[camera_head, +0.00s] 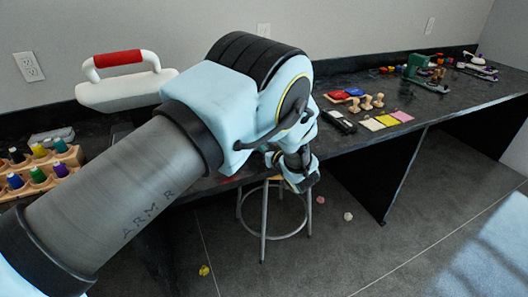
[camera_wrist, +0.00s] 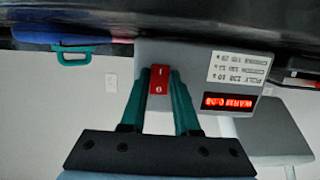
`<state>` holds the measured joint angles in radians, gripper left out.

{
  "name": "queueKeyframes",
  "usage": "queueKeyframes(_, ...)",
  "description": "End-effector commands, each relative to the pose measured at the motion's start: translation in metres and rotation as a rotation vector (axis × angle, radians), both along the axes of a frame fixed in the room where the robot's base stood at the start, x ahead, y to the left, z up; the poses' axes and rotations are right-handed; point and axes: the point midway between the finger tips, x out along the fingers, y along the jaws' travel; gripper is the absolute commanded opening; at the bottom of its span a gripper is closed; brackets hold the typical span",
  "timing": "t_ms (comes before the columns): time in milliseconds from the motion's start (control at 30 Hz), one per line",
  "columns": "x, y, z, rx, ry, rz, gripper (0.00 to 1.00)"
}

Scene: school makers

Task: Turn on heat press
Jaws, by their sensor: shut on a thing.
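The heat press shows in the head view as a white slab (camera_head: 125,90) with a red-gripped handle (camera_head: 117,58), partly behind my arm. In the wrist view, its grey control box (camera_wrist: 192,58) carries a red rocker switch (camera_wrist: 159,80) and a display (camera_wrist: 230,103) with lit red characters, too small to read surely. My gripper (camera_wrist: 158,73) has its two teal fingers closed in on either side of the switch, at the box face. Which way the rocker is pressed I cannot tell. My gripper is not discernible in the head view.
A dark bench (camera_head: 350,100) runs along the wall. Paint bottles stand in a wooden rack (camera_head: 40,172) at left. Stamps, coloured pads and tools lie on the right part. A stool (camera_head: 278,233) stands under my arm. Small crumpled bits lie on the floor.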

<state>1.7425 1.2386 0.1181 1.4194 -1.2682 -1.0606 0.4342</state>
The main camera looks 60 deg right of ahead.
Motion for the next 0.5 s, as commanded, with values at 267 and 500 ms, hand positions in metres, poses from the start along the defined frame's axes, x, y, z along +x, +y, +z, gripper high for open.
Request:
queueKeyframes(267, 0.0006, 0.0, -0.0035, -0.049, -0.067, 0.0, 0.0)
queueKeyframes(500, 0.0004, 0.0001, -0.0018, -0.051, -0.069, 0.0, 0.0)
